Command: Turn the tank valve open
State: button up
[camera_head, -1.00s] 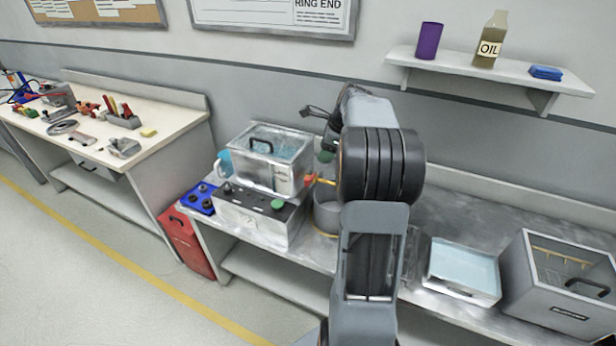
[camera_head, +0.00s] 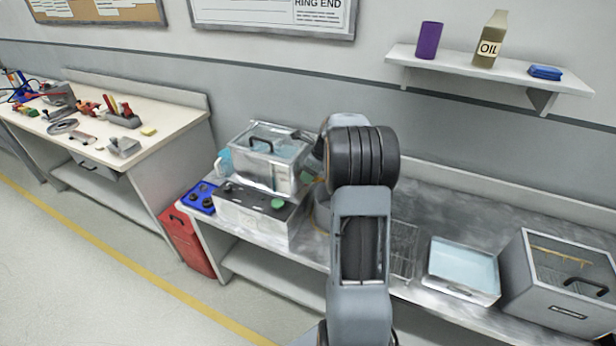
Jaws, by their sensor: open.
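The clear-walled tank (camera_head: 246,168) with a black-handled lid stands on a grey control box (camera_head: 245,215) on the metal bench. The valve on the tank's right side is mostly hidden by my arm; I cannot tell how it is turned. My gripper (camera_head: 299,135) is only partly in view, at the tank's upper right edge beside my wrist. It is open, and I see nothing held in it. I cannot tell whether it touches the tank.
A blue unit with black knobs (camera_head: 198,198) sits left of the control box. A wire rack (camera_head: 403,250), a shallow water tray (camera_head: 462,268) and a grey lidded box (camera_head: 540,290) stand to the right. A shelf (camera_head: 480,72) hangs above. A red can (camera_head: 187,243) stands on the floor.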

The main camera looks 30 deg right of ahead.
jog(key=shift+x, duration=1.1)
grip_shut()
